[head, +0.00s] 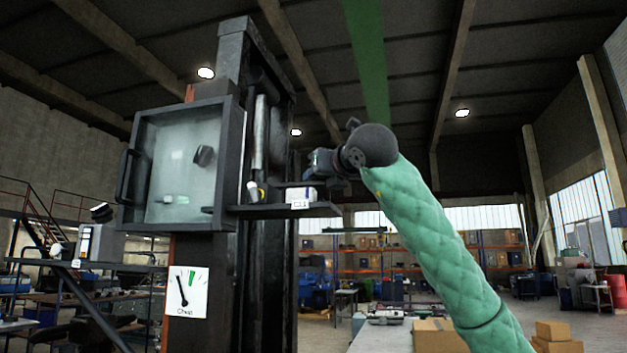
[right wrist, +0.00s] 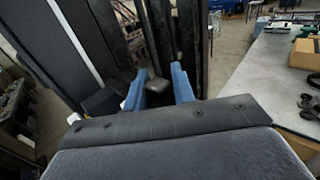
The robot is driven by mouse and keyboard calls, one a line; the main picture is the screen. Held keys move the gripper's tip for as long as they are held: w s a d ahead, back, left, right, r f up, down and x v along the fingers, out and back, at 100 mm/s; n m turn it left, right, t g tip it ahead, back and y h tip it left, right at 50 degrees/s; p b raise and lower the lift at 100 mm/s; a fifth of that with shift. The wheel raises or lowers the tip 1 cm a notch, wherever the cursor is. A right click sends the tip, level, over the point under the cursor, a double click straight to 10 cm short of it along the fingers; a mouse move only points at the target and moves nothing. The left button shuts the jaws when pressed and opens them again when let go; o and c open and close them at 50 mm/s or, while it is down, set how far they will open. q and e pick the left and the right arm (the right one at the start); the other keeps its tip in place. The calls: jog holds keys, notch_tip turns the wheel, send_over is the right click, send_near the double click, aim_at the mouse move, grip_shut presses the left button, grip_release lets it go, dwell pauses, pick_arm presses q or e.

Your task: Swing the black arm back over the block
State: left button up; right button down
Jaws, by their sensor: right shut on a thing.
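A tall black column (head: 262,160) stands in the middle of the head view. A flat black arm (head: 275,211) juts from it to the right, with a small white labelled piece (head: 302,197) on it. My right gripper (head: 313,170) reaches in from the right, close above the outer end of this arm. In the right wrist view its blue fingers (right wrist: 157,87) are shut on a dark knob-like piece (right wrist: 155,86). I cannot tell how that piece joins the black arm. The block cannot be made out. My left gripper is not in view.
A dark-framed glass cabinet (head: 182,165) is on the column's left side, above a white dial card (head: 187,291). A grey bench (head: 385,338) with a cardboard box (head: 440,335) is at lower right. It also shows in the right wrist view (right wrist: 252,85).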

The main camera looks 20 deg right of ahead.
jog(key=shift+d, duration=0.3)
jog(key=c, duration=1.5)
grip_release()
jog(key=shift+s, duration=0.1)
jog(key=shift+o, duration=1.1)
jog(key=shift+s+d, duration=0.2)
jog(key=shift+d, duration=0.2)
jog(key=shift+s+d, duration=0.1)
jog(key=shift+d, duration=0.1)
jog(key=shift+a, duration=0.25)
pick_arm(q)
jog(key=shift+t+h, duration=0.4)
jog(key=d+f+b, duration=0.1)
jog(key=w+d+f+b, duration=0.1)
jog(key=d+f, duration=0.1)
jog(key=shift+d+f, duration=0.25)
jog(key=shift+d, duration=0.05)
pick_arm(e)
jog(key=s, duration=0.7)
jog(key=shift+s+d, duration=0.3)
jog(key=shift+d, duration=0.1)
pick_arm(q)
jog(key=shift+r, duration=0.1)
pick_arm(e)
jog(key=shift+c, duration=0.4)
